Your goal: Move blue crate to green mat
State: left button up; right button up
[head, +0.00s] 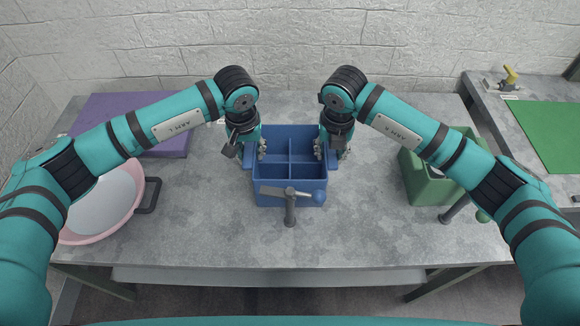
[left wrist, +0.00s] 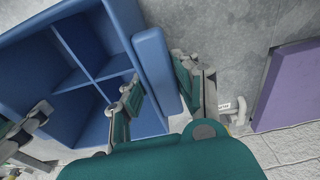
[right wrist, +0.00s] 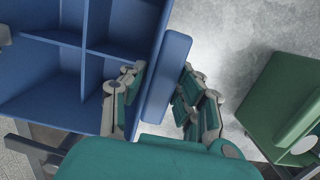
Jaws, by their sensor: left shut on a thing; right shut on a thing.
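The blue crate (head: 290,191) is at the middle of the grey table, with divided compartments that look empty. My left gripper (head: 254,150) is shut on the bar on the crate's left side; the left wrist view shows the fingers on both sides of that blue bar (left wrist: 158,65). My right gripper (head: 326,150) is shut on the bar on the right side, which also shows in the right wrist view (right wrist: 166,80). Whether the crate rests on the table or is slightly raised, I cannot tell. The green mat (head: 552,130) lies flat on a separate table at the far right.
A grey post with a crossbar and blue ball (head: 318,197) stands in front of the crate. A green crate (head: 428,187) is at the right, partly behind my right arm. A yellow-handled fixture (head: 510,76) stands behind the green mat.

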pick_arm(q)
jog(key=shift+a, duration=0.1)
grip_shut()
pick_arm(e)
jog(key=shift+d, duration=0.1)
grip_shut()
pick_arm(q)
jog(key=shift+r, duration=0.15)
pick_arm(e)
jog(key=shift+r, duration=0.15)
